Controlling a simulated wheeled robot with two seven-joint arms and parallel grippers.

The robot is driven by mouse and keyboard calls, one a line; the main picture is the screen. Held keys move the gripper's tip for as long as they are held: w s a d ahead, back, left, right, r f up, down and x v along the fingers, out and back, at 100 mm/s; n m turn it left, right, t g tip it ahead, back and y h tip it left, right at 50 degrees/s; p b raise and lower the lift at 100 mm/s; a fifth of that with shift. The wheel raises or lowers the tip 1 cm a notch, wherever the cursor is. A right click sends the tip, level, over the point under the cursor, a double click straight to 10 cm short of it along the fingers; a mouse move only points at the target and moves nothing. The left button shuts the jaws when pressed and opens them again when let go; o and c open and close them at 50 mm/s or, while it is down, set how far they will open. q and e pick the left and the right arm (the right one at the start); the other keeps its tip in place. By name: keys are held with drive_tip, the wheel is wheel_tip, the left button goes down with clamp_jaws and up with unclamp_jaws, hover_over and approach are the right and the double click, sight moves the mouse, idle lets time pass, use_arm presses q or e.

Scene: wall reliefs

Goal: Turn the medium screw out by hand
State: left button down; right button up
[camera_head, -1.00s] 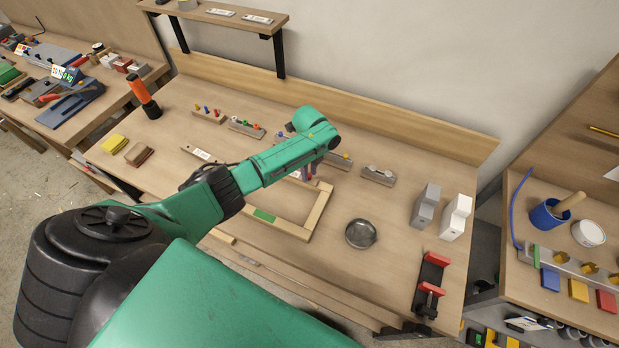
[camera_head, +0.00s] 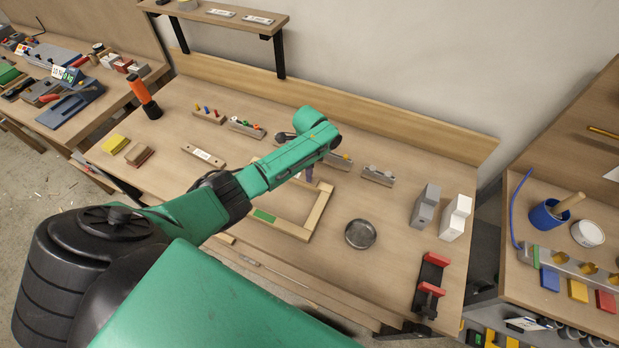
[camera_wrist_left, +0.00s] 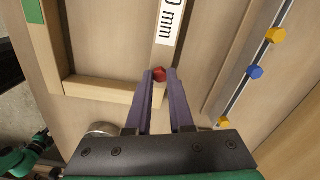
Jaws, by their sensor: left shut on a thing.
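My left gripper (camera_wrist_left: 160,78) has two purple fingers closed around a small red screw head (camera_wrist_left: 159,73) in the left wrist view. The red head sits between the fingertips, at the near end of a wooden strip with a white label (camera_wrist_left: 172,22) ending in "0 mm". Whether its shank is still in the wood is hidden. In the head view a purple finger of the left gripper (camera_head: 309,172) shows below my green wrist, which hides the screw. I cannot read which screw is the medium one. My right gripper is not in view.
A pale wooden frame (camera_head: 317,212) lies around the work spot. A round metal dish (camera_head: 360,234) stands to its right. A rail with yellow and blue heads (camera_wrist_left: 256,72) runs right of the fingers. Grey and white blocks (camera_head: 456,217) stand farther right.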

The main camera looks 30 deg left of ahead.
use_arm(q)
drive_tip(key=n, duration=0.3)
drive_tip(key=shift+n, duration=0.3)
drive_tip(key=shift+n, duration=0.7)
drive_tip(key=n, duration=0.3)
drive_tip(key=shift+n, duration=0.4)
drive_tip(key=shift+n, duration=0.4)
drive_tip(key=shift+r, duration=0.4)
drive_tip(key=shift+r, duration=1.85)
